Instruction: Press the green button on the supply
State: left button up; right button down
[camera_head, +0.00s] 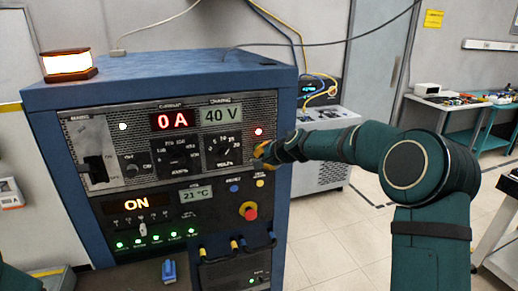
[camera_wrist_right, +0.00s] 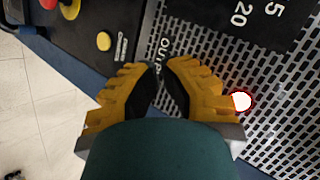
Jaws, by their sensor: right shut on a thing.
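The supply (camera_head: 285,105) is a blue cabinet with a grey perforated front panel. Its displays read 0 A and 40 V. My right gripper (camera_head: 262,160) is at the right edge of this panel, below a lit red lamp (camera_head: 258,131). In the right wrist view its yellow fingers (camera_wrist_right: 160,68) are drawn together, tips at the panel by a partly covered "OUTP" label. What lies between or under the tips is hidden. No green button shows clearly; it may be behind the fingers. My left gripper is not in view.
Below the right gripper are a yellow button (camera_head: 260,183) and a red stop knob (camera_head: 249,211). Small green lamps (camera_head: 156,238) line the lower panel. An amber-framed white beacon (camera_head: 70,64) stands on top. A grey cabinet (camera_head: 325,175) stands behind; the floor at right is clear.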

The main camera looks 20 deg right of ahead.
jog(key=shift+w, duration=0.15)
dwell(0.8)
jog(key=shift+w, duration=0.3)
jog(key=shift+w+p, duration=0.35)
jog(key=shift+p, duration=0.1)
dwell(0.5)
jog(key=shift+s, duration=0.1)
jog(key=shift+s+b, duration=0.6)
jog(key=shift+s, duration=0.1)
jog(key=s+b, duration=0.3)
jog(key=s, duration=0.2)
dwell(0.5)
